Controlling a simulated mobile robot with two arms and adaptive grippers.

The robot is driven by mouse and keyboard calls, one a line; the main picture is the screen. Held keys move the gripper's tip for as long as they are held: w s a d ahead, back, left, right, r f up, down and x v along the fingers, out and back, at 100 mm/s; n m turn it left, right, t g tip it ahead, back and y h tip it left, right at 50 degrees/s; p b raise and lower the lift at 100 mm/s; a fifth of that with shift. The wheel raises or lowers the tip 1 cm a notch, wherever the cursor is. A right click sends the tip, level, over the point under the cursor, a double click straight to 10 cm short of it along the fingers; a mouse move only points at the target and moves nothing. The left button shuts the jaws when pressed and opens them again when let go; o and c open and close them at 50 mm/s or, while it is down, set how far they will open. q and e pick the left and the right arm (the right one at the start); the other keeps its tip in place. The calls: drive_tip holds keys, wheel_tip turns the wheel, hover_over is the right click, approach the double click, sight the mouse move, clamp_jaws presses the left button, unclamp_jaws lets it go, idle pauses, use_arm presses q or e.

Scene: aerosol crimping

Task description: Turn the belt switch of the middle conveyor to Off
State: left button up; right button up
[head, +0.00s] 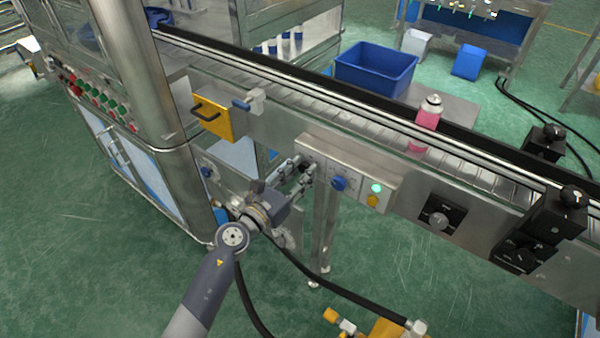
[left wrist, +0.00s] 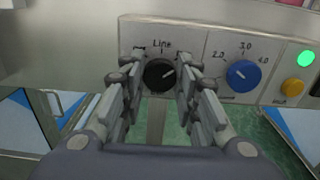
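A light grey control panel (head: 350,177) is fixed to the conveyor's side below the belt. In the left wrist view it carries a black rotary knob (left wrist: 159,75) under the word "Line", its white mark pointing up and right. My left gripper (head: 307,168) is at the panel's left end and hides the knob in the head view. In the left wrist view the fingers of my left gripper (left wrist: 162,62) are parted, one on each side of the black knob. I cannot tell whether they touch it. My right gripper is not in view.
Right of the knob are a blue dial (left wrist: 242,75), a lit green lamp (left wrist: 306,58) and a yellow button (left wrist: 292,87). A pink can (head: 428,112) stands on the conveyor belt (head: 330,113). A yellow-orange plate with a handle (head: 212,118) is up left of the panel.

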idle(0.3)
use_arm(q)
drive_tip(key=shift+n, duration=0.4)
drive_tip(key=n+p, duration=0.2)
drive_tip(key=n, duration=0.1)
drive_tip(key=shift+r, duration=0.1)
drive_tip(key=n+p, duration=0.1)
drive_tip(key=n, duration=0.2)
drive_tip(key=shift+a+n, duration=0.1)
drive_tip(key=shift+n, duration=0.2)
drive_tip(key=n+p, duration=0.1)
drive_tip(key=n, duration=0.1)
drive_tip(key=shift+n, duration=0.3)
drive_tip(key=n+p, duration=0.1)
drive_tip(key=n, duration=0.5)
drive_tip(key=shift+w+p, duration=0.1)
drive_tip(key=shift+p, duration=0.25)
drive_tip(key=shift+f+n+p, duration=0.15)
drive_tip(key=shift+n+p, duration=0.1)
drive_tip(key=shift+n, duration=0.75)
drive_tip(key=shift+f+n+p, duration=0.1)
drive_tip(key=shift+n+p, duration=0.15)
drive_tip(key=shift+n, duration=0.75)
